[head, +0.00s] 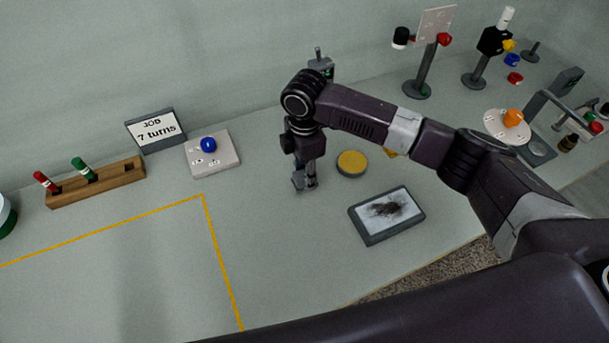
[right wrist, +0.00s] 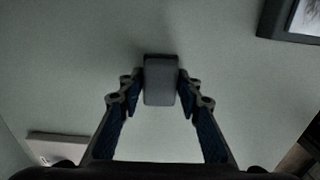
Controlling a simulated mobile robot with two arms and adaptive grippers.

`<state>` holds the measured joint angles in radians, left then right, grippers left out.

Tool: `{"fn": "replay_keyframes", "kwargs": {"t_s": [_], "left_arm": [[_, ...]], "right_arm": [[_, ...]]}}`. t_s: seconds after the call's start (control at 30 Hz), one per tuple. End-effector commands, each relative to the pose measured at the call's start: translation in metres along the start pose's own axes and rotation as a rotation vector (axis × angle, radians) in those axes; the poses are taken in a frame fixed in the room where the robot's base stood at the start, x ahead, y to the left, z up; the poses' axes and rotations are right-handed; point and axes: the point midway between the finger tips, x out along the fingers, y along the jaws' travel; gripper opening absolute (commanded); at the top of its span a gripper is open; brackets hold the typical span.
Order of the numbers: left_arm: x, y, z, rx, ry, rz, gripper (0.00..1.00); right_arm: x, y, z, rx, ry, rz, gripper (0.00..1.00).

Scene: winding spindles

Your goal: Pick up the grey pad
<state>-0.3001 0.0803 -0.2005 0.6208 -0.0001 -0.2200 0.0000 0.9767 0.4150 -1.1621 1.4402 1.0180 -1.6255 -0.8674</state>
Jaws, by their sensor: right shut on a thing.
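The grey pad (right wrist: 161,82) is a small light-grey block with a darker edge at its far end. In the right wrist view it sits between the two fingertips of my right gripper (right wrist: 161,88), which touch it on both sides. In the head view my right gripper (head: 304,183) points down at the middle of the table, and the pad (head: 297,180) shows small and partly hidden at its fingertips. I cannot tell whether the pad touches the table. My left gripper is not in view.
A yellow disc (head: 352,164) and a dark-framed panel with a black smudge (head: 388,213) lie to the gripper's right. A white plate with a blue knob (head: 210,146), a "7 turns" sign (head: 156,129) and a wooden peg rack (head: 97,185) stand left. The yellow-outlined area is clear.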

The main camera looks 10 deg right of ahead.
Motion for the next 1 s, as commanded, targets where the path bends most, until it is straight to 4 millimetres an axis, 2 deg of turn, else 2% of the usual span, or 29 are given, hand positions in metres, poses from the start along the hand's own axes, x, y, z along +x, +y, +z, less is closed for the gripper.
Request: {"fn": "replay_keyframes", "kwargs": {"t_s": [0.17, 0.27, 0.37, 0.7, 0.8, 0.9, 1.0], "left_arm": [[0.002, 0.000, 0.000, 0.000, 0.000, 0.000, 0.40], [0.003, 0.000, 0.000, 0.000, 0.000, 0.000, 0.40], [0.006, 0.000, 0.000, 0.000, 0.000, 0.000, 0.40], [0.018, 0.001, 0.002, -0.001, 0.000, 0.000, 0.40], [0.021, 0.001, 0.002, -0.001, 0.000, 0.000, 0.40], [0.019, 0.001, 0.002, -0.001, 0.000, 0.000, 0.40], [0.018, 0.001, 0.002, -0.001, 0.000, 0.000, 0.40]], "right_arm": [[-0.009, 0.001, 0.000, 0.000, 0.000, 0.002, 0.08], [-0.022, 0.001, 0.000, -0.001, 0.001, 0.004, 0.08], [-0.041, 0.002, -0.001, -0.001, 0.002, 0.005, 0.08], [-0.140, 0.002, 0.000, -0.001, 0.001, 0.007, 0.08], [-0.164, 0.001, 0.000, 0.000, 0.001, 0.005, 0.08], [-0.183, 0.001, 0.000, 0.000, -0.002, 0.003, 0.08], [-0.192, 0.001, 0.000, 0.000, -0.001, 0.001, 0.08]]}}
